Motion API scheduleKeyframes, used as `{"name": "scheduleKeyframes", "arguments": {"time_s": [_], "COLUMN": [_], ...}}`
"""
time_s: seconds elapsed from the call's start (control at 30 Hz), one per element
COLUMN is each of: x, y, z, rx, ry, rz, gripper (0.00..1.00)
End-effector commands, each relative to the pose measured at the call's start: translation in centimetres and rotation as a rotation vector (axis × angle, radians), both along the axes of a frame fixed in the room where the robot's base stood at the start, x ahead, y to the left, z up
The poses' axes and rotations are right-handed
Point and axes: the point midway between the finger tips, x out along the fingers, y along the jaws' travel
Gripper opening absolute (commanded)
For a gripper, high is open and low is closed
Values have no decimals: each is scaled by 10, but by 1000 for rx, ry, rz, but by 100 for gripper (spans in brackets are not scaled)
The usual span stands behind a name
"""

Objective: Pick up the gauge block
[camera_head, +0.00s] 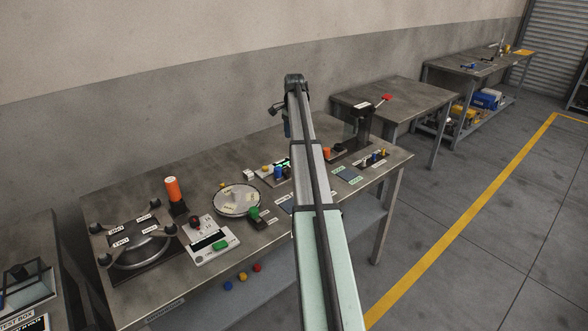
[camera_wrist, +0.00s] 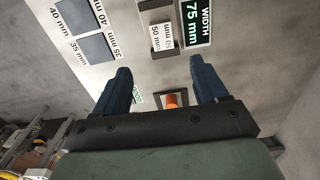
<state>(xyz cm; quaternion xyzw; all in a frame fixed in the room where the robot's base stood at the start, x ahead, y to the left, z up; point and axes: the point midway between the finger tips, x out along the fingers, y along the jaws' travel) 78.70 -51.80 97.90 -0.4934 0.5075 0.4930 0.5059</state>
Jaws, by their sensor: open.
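In the wrist view, a small brownish-grey block (camera_wrist: 160,14) with a white "50 mm" label lies on the bench beyond my fingertips, near the top edge. It may be the gauge block, but I cannot be sure. My gripper (camera_wrist: 160,66) is open, with its two dark blue fingers wide apart and nothing between them. The block is apart from both fingers.
A "WIDTH 75 mm" display (camera_wrist: 195,22) stands right of the block. Grey-blue pads (camera_wrist: 97,48) labelled 35 and 40 mm lie left. An orange cylinder (camera_wrist: 171,100) shows between the fingers. A round white dish (camera_head: 237,200) and a white panel (camera_head: 208,239) sit on the bench.

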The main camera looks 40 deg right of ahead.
Motion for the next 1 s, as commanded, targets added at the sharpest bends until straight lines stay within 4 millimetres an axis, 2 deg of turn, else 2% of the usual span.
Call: {"name": "scheduleKeyframes", "arguments": {"time_s": [0.17,0.6,0.87,1.0], "x": [0,0,1,3], "y": [2,1,0,-1], "z": [-13,-80,-93,-109], "rx": [5,3,2,3], "ry": [0,0,-1,0], "rz": [-2,-1,-1,-1], "gripper": [72,72,72,72]}}
